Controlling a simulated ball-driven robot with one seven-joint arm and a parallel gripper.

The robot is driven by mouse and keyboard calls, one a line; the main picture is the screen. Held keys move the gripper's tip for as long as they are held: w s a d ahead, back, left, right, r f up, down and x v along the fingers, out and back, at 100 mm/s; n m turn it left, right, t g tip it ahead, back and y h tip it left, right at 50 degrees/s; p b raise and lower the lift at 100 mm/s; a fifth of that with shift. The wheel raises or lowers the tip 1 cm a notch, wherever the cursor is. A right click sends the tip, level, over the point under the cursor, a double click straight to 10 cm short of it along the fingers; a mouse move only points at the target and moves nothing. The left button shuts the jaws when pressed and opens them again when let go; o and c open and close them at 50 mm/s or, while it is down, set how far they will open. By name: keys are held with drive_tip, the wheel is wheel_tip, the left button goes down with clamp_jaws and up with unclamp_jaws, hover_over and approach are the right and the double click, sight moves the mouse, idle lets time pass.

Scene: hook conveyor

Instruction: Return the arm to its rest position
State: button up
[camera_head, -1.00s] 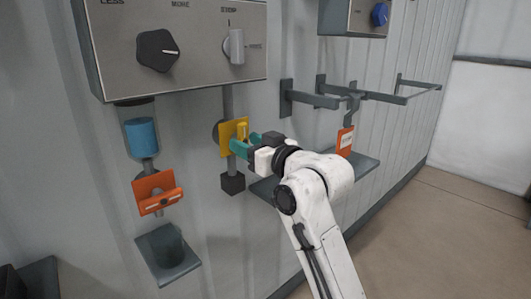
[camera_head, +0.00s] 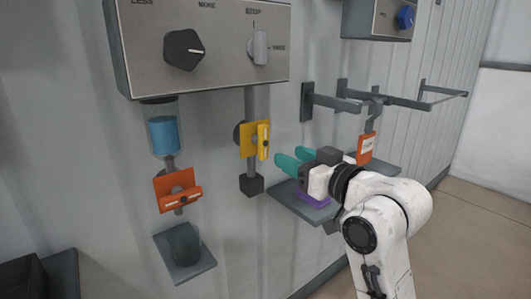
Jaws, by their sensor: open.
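My gripper (camera_head: 285,160) has teal fingers and is open and empty. It stands in front of the wall, to the right of and a little below the yellow plate with its yellow handle (camera_head: 263,140), and apart from it. My white arm (camera_head: 385,205) reaches in from the lower right. A grey shelf (camera_head: 290,200) is behind and below the gripper, partly hidden by it. A purple thing (camera_head: 313,199) shows just under the gripper; I cannot tell what it is.
A control panel (camera_head: 220,50) with a black knob and a grey switch is above. An orange valve plate (camera_head: 170,188) hangs left, under a blue-filled container (camera_head: 163,135); a cup (camera_head: 184,244) stands below. An orange tag (camera_head: 366,147) hangs from the rail (camera_head: 400,100). Floor is clear at right.

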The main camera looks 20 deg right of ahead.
drive_tip(key=s+f+m+g+h, duration=0.1)
drive_tip(key=s+f+g, duration=0.25)
drive_tip(key=f, duration=0.55)
drive_tip(key=s+f+m+g+h+p, duration=0.15)
drive_tip(key=s+f, duration=0.35)
drive_tip(key=f, duration=0.5)
drive_tip(key=s+f+m+g+h, duration=0.1)
drive_tip(key=s+f+g, duration=0.3)
drive_tip(key=f, duration=0.5)
drive_tip(key=s+d+f+g, duration=0.1)
drive_tip(key=s+f, duration=0.3)
drive_tip(key=s, duration=0.4)
drive_tip(key=s+d+f+g+h, duration=0.1)
drive_tip(key=s+f+g, duration=0.2)
drive_tip(key=s, duration=0.6)
drive_tip(key=s+d+f+g+h, duration=0.1)
drive_tip(key=s+d+f+g, duration=0.1)
drive_tip(key=s+f, duration=0.4)
drive_tip(key=s+g, duration=0.1)
drive_tip(key=s, duration=0.2)
drive_tip(key=shift+s+f+m+p, duration=0.2)
drive_tip(key=shift+f+m+p, duration=0.15)
drive_tip(key=shift+p, duration=0.05)
